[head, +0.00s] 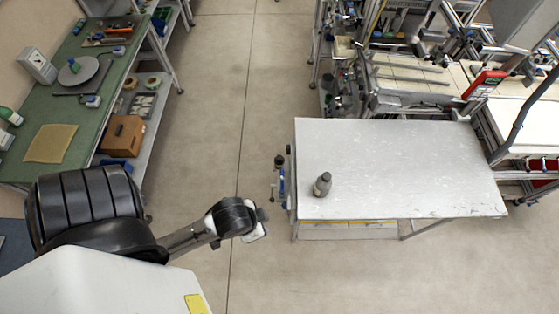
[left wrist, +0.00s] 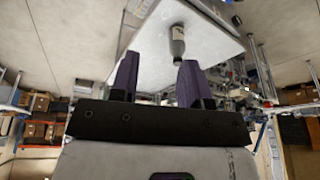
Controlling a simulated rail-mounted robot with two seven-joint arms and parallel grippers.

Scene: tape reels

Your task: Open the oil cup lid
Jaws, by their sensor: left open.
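A small grey bottle-shaped oil cup (head: 322,184) stands near the front left part of a pale metal table (head: 420,170). Its lid is at the narrow top; whether it is shut is too small to tell. The cup also shows in the left wrist view (left wrist: 178,45), beyond the fingertips and nearer the right-hand finger. My left gripper (head: 262,222) is left of the table's edge in the head view, apart from the cup. In the left wrist view its two dark purple fingers (left wrist: 159,58) are spread with nothing between them. My right gripper is in neither view.
The table top around the cup is clear. A blue clamp-like fixture (head: 281,180) is at the table's left edge. A green workbench (head: 60,110) with tools stands at the left. A machine frame (head: 420,60) stands behind the table. Bare floor lies between bench and table.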

